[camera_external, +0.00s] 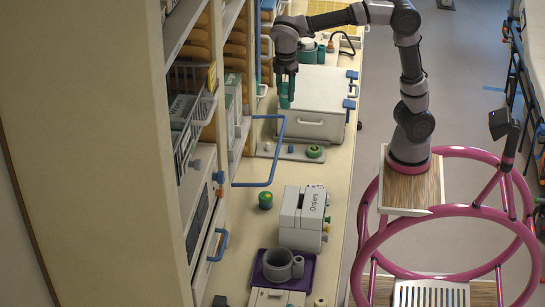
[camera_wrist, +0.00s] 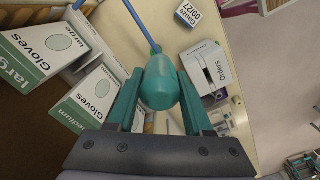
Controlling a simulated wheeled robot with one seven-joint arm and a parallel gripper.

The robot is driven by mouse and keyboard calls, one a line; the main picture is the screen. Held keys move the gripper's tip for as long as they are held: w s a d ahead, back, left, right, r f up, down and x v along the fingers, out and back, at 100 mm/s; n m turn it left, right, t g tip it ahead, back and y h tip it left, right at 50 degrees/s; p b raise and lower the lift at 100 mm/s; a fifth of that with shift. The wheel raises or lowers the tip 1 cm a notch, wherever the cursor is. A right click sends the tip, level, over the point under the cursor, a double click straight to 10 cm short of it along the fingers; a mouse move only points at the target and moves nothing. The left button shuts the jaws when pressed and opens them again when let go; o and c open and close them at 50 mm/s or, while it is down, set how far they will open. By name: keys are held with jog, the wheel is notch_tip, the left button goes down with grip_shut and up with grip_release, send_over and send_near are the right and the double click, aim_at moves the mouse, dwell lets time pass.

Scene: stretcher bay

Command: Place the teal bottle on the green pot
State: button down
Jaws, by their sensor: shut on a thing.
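My gripper (camera_external: 287,84) is shut on a teal bottle (camera_external: 285,101), held above the long counter near the white chest. In the wrist view the bottle (camera_wrist: 160,84) sits between the two teal fingers of my gripper (camera_wrist: 160,75), its rounded end facing the camera.
A white chest (camera_external: 311,112) with blue latches stands by the bottle. A blue bar (camera_external: 272,182) juts from the shelf over the counter. An "Orders" box (camera_external: 301,220) and a grey mug (camera_external: 277,266) on a purple tray (camera_external: 307,279) stand nearer. Glove boxes (camera_wrist: 43,51) show at wrist-view left.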

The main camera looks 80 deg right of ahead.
jog(key=w+a+m, duration=0.6)
jog(key=a+m, duration=0.1)
jog(key=m, duration=0.3)
send_over(267, 195)
notch_tip(267, 195, down, 34)
jog(key=shift+w+r, duration=0.1)
jog(key=shift+w, duration=0.05)
jog(key=shift+f, duration=0.35)
jog(key=shift+c, duration=1.5)
grip_release()
